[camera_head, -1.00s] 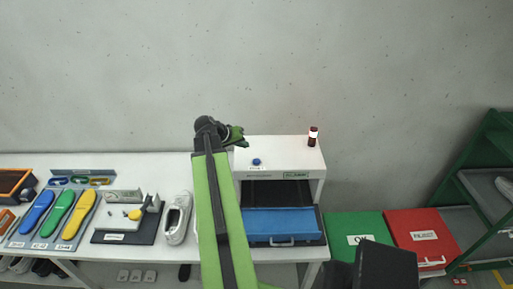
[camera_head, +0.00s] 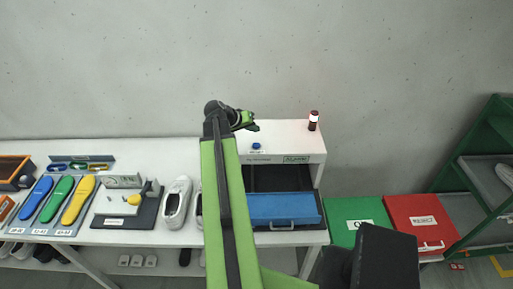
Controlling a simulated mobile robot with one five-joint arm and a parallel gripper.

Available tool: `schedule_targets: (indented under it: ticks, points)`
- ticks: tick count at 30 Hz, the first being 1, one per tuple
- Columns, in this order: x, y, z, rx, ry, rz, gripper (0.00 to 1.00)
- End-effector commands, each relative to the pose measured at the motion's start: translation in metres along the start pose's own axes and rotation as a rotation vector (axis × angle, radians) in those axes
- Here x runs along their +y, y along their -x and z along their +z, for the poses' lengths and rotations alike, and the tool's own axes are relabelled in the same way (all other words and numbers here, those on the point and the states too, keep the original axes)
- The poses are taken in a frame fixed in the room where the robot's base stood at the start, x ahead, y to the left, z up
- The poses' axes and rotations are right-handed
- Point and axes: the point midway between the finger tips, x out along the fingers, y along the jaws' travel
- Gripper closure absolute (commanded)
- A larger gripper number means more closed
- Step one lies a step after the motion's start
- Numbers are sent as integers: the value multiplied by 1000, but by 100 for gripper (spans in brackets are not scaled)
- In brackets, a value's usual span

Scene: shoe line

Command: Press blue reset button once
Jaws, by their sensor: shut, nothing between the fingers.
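The blue reset button (camera_head: 256,146) is a small round knob on the white top of the cabinet (camera_head: 290,135), with a small label in front of it. My gripper (camera_head: 250,121) is at the end of the green and black arm. In the picture it shows just above and slightly left of the button. Its fingers look closed and empty. A gap shows between the fingertips and the button; the height above the cabinet top cannot be told.
A blue drawer (camera_head: 283,209) sits pulled out below. White shoes (camera_head: 176,202), coloured insoles (camera_head: 58,201) and a black fixture board (camera_head: 125,211) lie to the left. Green (camera_head: 352,215) and red (camera_head: 420,222) boxes stand right.

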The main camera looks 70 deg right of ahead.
Motion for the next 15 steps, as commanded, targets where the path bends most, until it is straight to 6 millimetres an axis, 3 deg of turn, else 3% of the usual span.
schedule_targets:
  ticks: [1,6,15]
  points:
    - [-9,-12,8,0,0,0,100]
    - [-22,-29,21,0,0,0,100]
    - [-28,-37,27,0,1,-1,100]
